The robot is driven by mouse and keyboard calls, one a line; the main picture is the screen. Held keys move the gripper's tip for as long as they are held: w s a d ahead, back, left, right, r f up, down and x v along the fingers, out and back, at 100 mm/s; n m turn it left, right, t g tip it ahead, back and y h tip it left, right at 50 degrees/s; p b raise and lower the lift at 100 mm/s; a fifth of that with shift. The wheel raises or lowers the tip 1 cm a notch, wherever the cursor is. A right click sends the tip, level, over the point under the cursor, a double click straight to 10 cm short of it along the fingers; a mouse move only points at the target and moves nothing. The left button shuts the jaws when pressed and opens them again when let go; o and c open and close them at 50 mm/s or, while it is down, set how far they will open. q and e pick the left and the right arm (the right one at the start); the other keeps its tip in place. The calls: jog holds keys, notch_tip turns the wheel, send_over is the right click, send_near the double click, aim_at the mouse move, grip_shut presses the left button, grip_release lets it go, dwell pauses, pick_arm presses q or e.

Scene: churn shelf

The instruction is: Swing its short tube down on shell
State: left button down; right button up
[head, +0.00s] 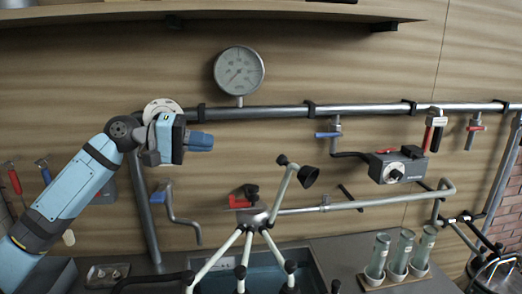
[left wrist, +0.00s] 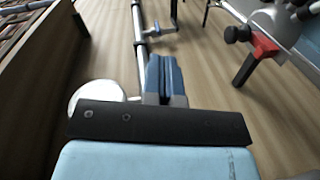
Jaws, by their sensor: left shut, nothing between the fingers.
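A short pale tube (head: 283,190) rises tilted from the small rounded metal body, likely the shell (head: 255,216), on top of a pale-legged stand. A black cup (head: 308,175) and a dark knob (head: 282,160) are at its upper end. A red piece with a black knob (head: 244,198) sits at the shell's left; it also shows in the left wrist view (left wrist: 262,45). My left gripper (head: 209,141) is shut and empty, up and left of the stand, in front of the wall and touching none of these; its blue fingers also show in the left wrist view (left wrist: 166,62). My right gripper is out of view.
A long wall pipe (head: 270,112) with a round gauge (head: 239,70) runs behind my gripper. A crank handle (head: 178,215) hangs left of the stand. A grey box (head: 397,165) and several glass cylinders (head: 404,246) are to the right. A sink (head: 215,284) lies below.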

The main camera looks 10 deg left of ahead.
pick_arm(q)
jog(key=p, duration=0.3)
send_near(280, 157)
jog(key=w+d+f, duration=0.1)
jog(key=w+d, duration=0.3)
jog(key=d, duration=0.1)
jog(key=shift+s+d+f, duration=0.15)
jog(key=shift+d+f, duration=0.15)
jog(key=shift+f, duration=0.05)
